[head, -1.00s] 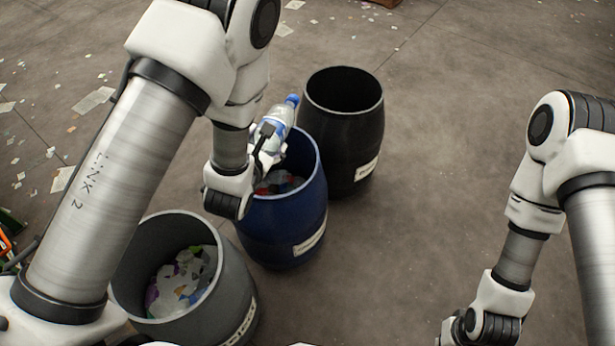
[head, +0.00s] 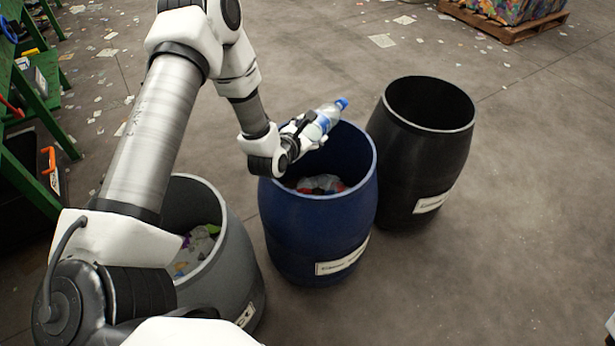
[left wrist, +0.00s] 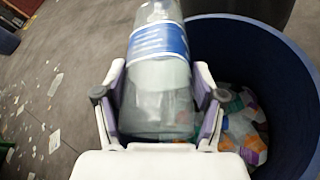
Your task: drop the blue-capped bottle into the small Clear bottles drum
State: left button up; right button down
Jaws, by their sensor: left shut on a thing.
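A clear bottle with a blue cap and blue label (head: 326,117) is in my left gripper (head: 304,126), tilted, with its cap pointing up and right. It is over the far left part of the open mouth of the blue drum (head: 318,225), above the rim. In the left wrist view the bottle (left wrist: 160,75) sits between both fingers of the left gripper (left wrist: 160,112), its cap cut off at the top. The blue drum (left wrist: 290,45) lies to the right and below there. The drum's label is too blurred to read surely.
A grey drum (head: 235,265) with scraps stands left of the blue one, and a black drum (head: 425,165) stands close on its right. Mixed scraps (head: 322,184) lie in the blue drum. A green frame (head: 35,150) stands at left.

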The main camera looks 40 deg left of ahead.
pick_arm(q)
notch_tip(320, 180, down, 2)
jog(key=shift+f+b, duration=0.1)
jog(key=shift+b, duration=0.2)
jog(key=o, duration=1)
jog(key=shift+c, duration=0.2)
jog(key=v, duration=1.2)
